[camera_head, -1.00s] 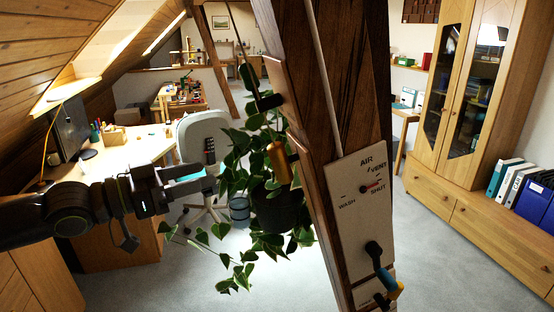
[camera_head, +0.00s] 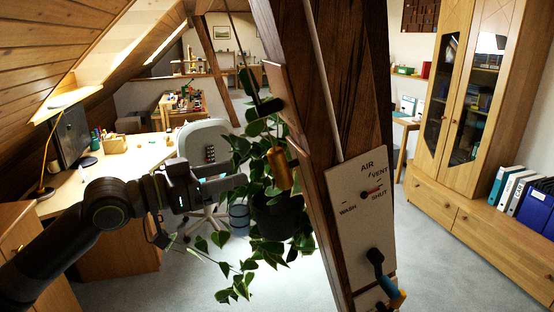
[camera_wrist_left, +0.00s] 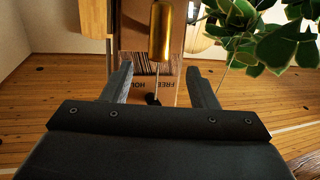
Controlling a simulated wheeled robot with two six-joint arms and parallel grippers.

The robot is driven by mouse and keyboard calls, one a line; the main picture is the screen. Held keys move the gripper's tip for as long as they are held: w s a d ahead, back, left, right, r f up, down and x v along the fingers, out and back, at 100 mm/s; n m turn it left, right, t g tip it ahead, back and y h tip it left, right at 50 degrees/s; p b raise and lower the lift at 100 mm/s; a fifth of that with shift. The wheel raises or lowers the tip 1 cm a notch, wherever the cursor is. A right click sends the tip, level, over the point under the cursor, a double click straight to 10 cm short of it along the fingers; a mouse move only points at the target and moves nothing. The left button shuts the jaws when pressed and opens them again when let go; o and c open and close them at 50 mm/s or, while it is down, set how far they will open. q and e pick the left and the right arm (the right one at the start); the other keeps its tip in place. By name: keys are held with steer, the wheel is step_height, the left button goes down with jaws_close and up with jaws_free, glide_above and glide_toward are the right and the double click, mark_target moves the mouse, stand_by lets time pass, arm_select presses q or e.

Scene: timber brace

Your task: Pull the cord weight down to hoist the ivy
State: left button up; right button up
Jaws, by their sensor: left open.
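The brass cord weight (camera_head: 279,168) hangs beside the left face of the timber brace (camera_head: 340,90), in front of the ivy. The ivy (camera_head: 246,262) hangs in a dark pot (camera_head: 280,215) just behind and below it. My left gripper (camera_head: 238,187) is open and empty, to the left of the weight and slightly lower. In the left wrist view, the weight (camera_wrist_left: 160,32) is ahead, beyond the fingertips and between their lines, with a thin cord below it. Ivy leaves (camera_wrist_left: 262,38) show at the right there. My right gripper is not in view.
A lettered panel (camera_head: 360,190) with a dark lever (camera_head: 378,262) is on the brace's front. A desk (camera_head: 120,170) and pale chair (camera_head: 203,140) stand behind my left arm. A wooden cabinet (camera_head: 440,185) is at the right. Grey floor (camera_head: 420,275) is clear.

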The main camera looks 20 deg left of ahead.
mark_target(270, 162)
arm_select(q)
steer(key=p+x, duration=0.3)
steer(key=x, duration=0.6)
steer(key=shift+w+d+r, duration=0.15)
steer(key=shift+w+d, duration=0.05)
steer(key=shift+w, duration=0.05)
steer(key=shift+w+d+p, duration=0.4)
steer(key=shift+w+d, duration=0.1)
steer(key=shift+c, duration=0.4)
jaws_close()
steer(key=shift+f, duration=0.25)
